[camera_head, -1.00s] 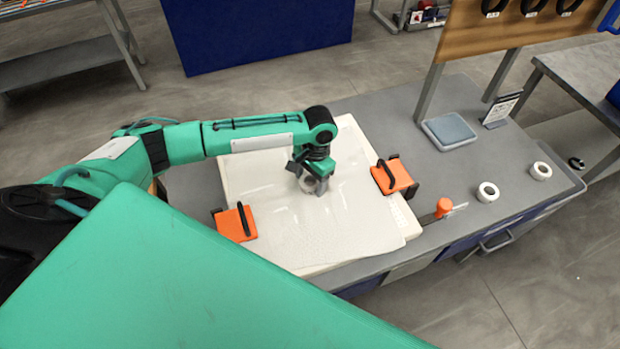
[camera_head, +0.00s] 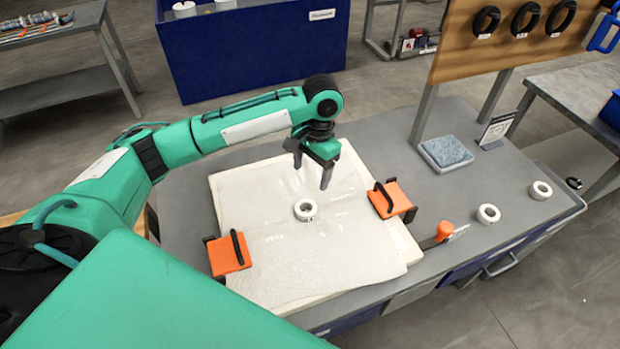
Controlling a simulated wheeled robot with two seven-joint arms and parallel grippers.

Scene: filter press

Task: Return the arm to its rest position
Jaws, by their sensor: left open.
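My left arm reaches in from the left over the grey workbench (camera_head: 400,142). My left gripper (camera_head: 312,172) is open and empty, its fingers pointing down above the white plate and cloth (camera_head: 330,250). A white ring (camera_head: 305,210) lies flat on the cloth, below and a little left of the fingertips, apart from them. One orange clamp block (camera_head: 229,255) with a black handle sits at the plate's left edge, another (camera_head: 391,199) at its right edge. My right gripper is not in view.
An orange-handled tool (camera_head: 444,231) and two white rings, one nearer (camera_head: 488,214) and one farther (camera_head: 540,190), lie on the bench's right side. A blue-grey pad (camera_head: 446,153) and a small sign (camera_head: 497,131) stand behind. A pegboard (camera_head: 510,35) with black rings rises at the back right.

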